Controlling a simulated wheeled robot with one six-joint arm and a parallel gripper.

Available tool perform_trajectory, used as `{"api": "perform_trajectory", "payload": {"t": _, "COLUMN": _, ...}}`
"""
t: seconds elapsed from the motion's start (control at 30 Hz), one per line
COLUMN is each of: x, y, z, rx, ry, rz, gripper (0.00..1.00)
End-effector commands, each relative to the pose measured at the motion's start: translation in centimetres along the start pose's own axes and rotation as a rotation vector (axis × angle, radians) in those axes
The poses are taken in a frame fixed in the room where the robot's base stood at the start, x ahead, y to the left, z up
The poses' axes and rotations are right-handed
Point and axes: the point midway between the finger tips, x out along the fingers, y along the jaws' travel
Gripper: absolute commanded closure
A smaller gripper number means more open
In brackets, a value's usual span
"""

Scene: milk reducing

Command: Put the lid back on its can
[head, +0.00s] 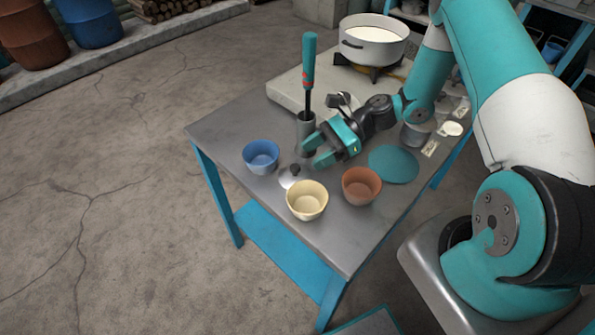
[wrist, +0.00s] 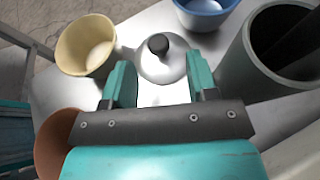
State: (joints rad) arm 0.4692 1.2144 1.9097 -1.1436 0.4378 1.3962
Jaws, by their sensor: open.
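The lid (head: 289,181) is a small silver disc with a black knob. It lies flat on the table between the blue and cream bowls. In the wrist view the lid (wrist: 172,68) is just ahead of my gripper (wrist: 161,78), its knob roughly centred between the fingertips. My gripper (head: 314,152) is open and empty, a little above and behind the lid. No contact with the lid is clear. A grey metal can (head: 416,134) stands at the table's right side, partly hidden by my arm; whether its top is open cannot be told.
Blue (head: 261,155), cream (head: 307,201) and brown (head: 361,184) bowls surround the lid. A tall grey holder (head: 306,125) with a teal-handled tool (head: 309,62) stands close behind my gripper. A teal mat (head: 393,164) lies right. A milk pot (head: 373,42) sits on a burner behind.

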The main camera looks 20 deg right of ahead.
Motion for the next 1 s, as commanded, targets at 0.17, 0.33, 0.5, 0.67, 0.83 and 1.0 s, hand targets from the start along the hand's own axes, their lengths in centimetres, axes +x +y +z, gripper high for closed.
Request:
{"api": "perform_trajectory", "payload": {"t": 0.17, "x": 2.9, "y": 0.1, "z": 0.2, "rx": 0.002, "ry": -0.001, "rz": 0.006, "gripper": 0.47}}
{"api": "perform_trajectory", "payload": {"t": 0.33, "x": 5.3, "y": 0.1, "z": 0.1, "rx": 0.000, "ry": 0.000, "rz": 0.004, "gripper": 0.47}}
{"api": "perform_trajectory", "payload": {"t": 0.5, "x": 6.0, "y": 0.0, "z": 0.0, "rx": 0.000, "ry": 0.000, "rz": 0.001, "gripper": 0.47}}
{"api": "perform_trajectory", "payload": {"t": 0.67, "x": 6.0, "y": 0.0, "z": 0.0, "rx": 0.000, "ry": 0.000, "rz": 0.001, "gripper": 0.49}}
{"api": "perform_trajectory", "payload": {"t": 0.83, "x": 6.0, "y": 0.0, "z": 0.0, "rx": 0.000, "ry": 0.001, "rz": 0.000, "gripper": 0.88}}
{"api": "perform_trajectory", "payload": {"t": 1.0, "x": 5.9, "y": 0.0, "z": 0.0, "rx": 0.000, "ry": 0.001, "rz": 0.000, "gripper": 1.00}}
